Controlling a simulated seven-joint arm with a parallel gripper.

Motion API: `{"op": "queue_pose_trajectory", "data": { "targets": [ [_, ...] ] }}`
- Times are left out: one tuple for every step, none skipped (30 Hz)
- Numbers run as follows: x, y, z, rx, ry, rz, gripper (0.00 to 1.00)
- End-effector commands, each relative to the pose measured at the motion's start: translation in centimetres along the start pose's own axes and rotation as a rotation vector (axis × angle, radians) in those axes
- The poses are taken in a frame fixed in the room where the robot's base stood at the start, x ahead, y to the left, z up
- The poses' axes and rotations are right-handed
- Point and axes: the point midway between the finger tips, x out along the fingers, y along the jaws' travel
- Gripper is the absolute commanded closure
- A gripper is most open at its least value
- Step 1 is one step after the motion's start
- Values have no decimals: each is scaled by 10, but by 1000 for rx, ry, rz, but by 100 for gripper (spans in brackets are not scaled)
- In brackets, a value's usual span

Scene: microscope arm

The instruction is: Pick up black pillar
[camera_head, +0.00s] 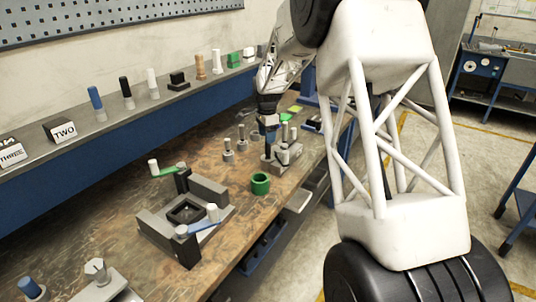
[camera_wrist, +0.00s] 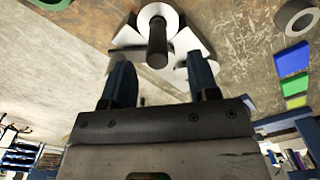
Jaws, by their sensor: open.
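My gripper (camera_wrist: 158,80) is open, its two blue fingers apart, with nothing between the fingertips that I can see touching them. In the wrist view a dark pillar (camera_wrist: 157,45) stands on a pale round-and-angled base (camera_wrist: 128,38), just beyond and between the fingertips. In the head view my gripper (camera_head: 270,128) hangs low over the bench beside a grey block with short posts (camera_head: 286,152); the arm partly hides this spot. Another black pillar on a grey foot (camera_head: 126,92) stands on the back shelf. I cannot tell which pillar is the task's.
A green ring (camera_head: 261,183) stands in front of the gripper on the wooden bench (camera_head: 120,215). Small grey posts (camera_head: 228,150) stand to its left. A clamp fixture with black and white knobs (camera_head: 185,212) sits nearer.

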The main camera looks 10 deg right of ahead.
Motion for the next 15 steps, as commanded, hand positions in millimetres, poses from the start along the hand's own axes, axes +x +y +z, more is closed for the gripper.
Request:
{"op": "queue_pose_trajectory", "data": {
  "targets": [
    [4,0,0,0,0,1,45],
    [6,0,0,0,0,1,45],
    [8,0,0,0,0,2,45],
    [8,0,0,0,0,2,45],
    [9,0,0,0,0,1,45],
    [9,0,0,0,0,1,45],
    [9,0,0,0,0,1,45],
    [9,0,0,0,0,1,45],
    [9,0,0,0,0,1,45],
    [9,0,0,0,0,1,45],
    [9,0,0,0,0,1,45],
    [9,0,0,0,0,1,45],
    [9,0,0,0,0,1,45],
    [10,0,0,0,0,1,45],
    [11,1,0,0,0,1,45]
  ]
}}
